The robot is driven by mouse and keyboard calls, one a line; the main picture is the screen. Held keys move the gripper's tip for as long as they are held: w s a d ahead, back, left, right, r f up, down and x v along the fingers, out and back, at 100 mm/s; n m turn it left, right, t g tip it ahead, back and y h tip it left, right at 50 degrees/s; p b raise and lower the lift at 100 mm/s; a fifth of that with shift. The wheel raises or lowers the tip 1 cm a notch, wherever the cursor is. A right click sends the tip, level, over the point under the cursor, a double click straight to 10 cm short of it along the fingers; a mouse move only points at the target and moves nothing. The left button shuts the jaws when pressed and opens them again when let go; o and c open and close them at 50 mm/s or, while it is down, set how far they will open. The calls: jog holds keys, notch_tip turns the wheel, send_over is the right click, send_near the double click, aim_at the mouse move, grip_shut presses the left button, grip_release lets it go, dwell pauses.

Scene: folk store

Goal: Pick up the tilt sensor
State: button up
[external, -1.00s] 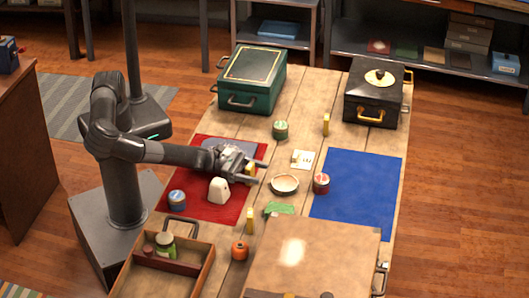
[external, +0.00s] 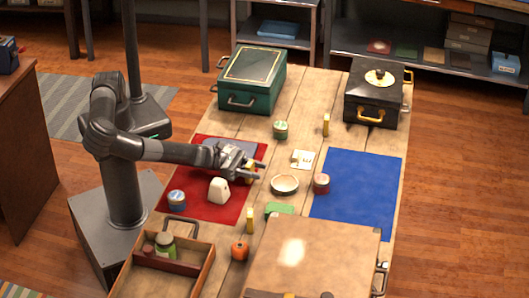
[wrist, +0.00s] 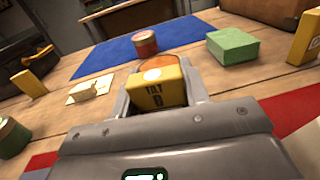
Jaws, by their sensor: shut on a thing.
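The tilt sensor is a small yellow block (wrist: 158,92) with dark lettering that reads like "TILT", seen between my fingers in the wrist view. In the external view it shows as a small yellow patch (external: 250,172) partly covered by my gripper. My gripper (external: 260,171) is low over the right edge of the red mat (external: 225,210), with its fingers shut on the block. The lower part of the block is hidden by my gripper in the wrist view. I cannot tell whether the block still touches the table.
A shallow round bowl (external: 285,191), a red tin (external: 321,184) and a green box (external: 279,209) stand to the right. Similar yellow blocks stand behind (external: 326,124) and in front (external: 249,221). A white object (external: 218,191) is beside my gripper.

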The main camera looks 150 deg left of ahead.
notch_tip(320, 180, up, 4)
jog(key=shift+f, duration=0.25)
jog(key=d+r, duration=0.2)
jog(key=d, duration=0.2)
jog(key=d+r, duration=0.2)
jog(key=d, duration=0.1)
jog(key=d+r, duration=0.3)
jog(key=d, duration=0.1)
jog(key=shift+s+d, duration=0.3)
notch_tip(320, 180, up, 7)
jog(key=s+a+f+n+g+y, duration=0.2)
jog(key=s+f+n+g+y, duration=0.3)
jog(key=f+g, duration=0.1)
jog(key=s+d+r+n+g, duration=0.2)
jog(key=s+r+n+g, duration=0.1)
jog(key=s+n+g, duration=0.3)
jog(key=s+d+r+n+g, duration=0.15)
jog(key=s+n+g, duration=0.25)
jog(key=s+g, duration=0.45)
jog(key=a+f, duration=0.3)
jog(key=a, duration=0.1)
jog(key=a+f, duration=0.4)
jog(key=s+a+f, duration=0.1)
jog(key=a+f, duration=0.3)
jog(key=shift+f, duration=2.1)
